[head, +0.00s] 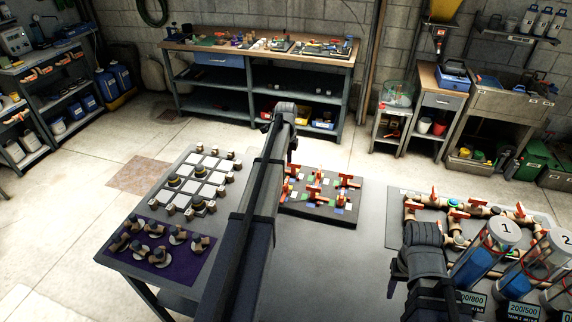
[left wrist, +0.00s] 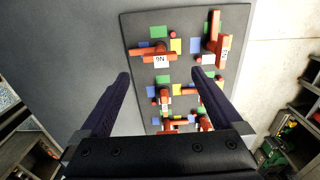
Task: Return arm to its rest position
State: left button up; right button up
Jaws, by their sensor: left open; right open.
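My left arm (head: 258,200) reaches forward across the middle of the head view. Its jaws cannot be made out there. In the left wrist view my left gripper (left wrist: 171,77) is open, with nothing between its two dark fingers. It hangs above a dark board (head: 325,213) with several red-orange valve handles and coloured squares. The board (left wrist: 135,30) also shows in the left wrist view. My right arm (head: 425,240) is folded at the lower right of the head view. Its jaws are not visible.
Left of my left arm, the grey table holds a tiled grid (head: 196,178) and a purple mat (head: 150,259) with dark fittings. On the right stand a pipe board (head: 396,218) with red valves and clear numbered cylinders (head: 487,256). Bare table lies between the boards.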

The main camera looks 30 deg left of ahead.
dwell(0.3)
pick_arm(q)
jog(key=s+d+f+n+b, duration=0.1)
jog(key=s+d+n, duration=0.3)
jog(key=s+d, duration=0.5)
jog(key=s+d+f+n+b, duration=0.1)
jog(key=s+d+n, duration=0.2)
jog(key=s+d, duration=0.6)
jog(key=s+d+f+n+y+b, duration=0.1)
jog(key=s+d+n, duration=0.3)
jog(key=s+d, duration=0.5)
jog(key=d, duration=1)
jog(key=shift+s+d+f+n+b, duration=0.15)
jog(key=shift+s+f+n+b, duration=0.1)
jog(key=shift+f+n+b, duration=0.05)
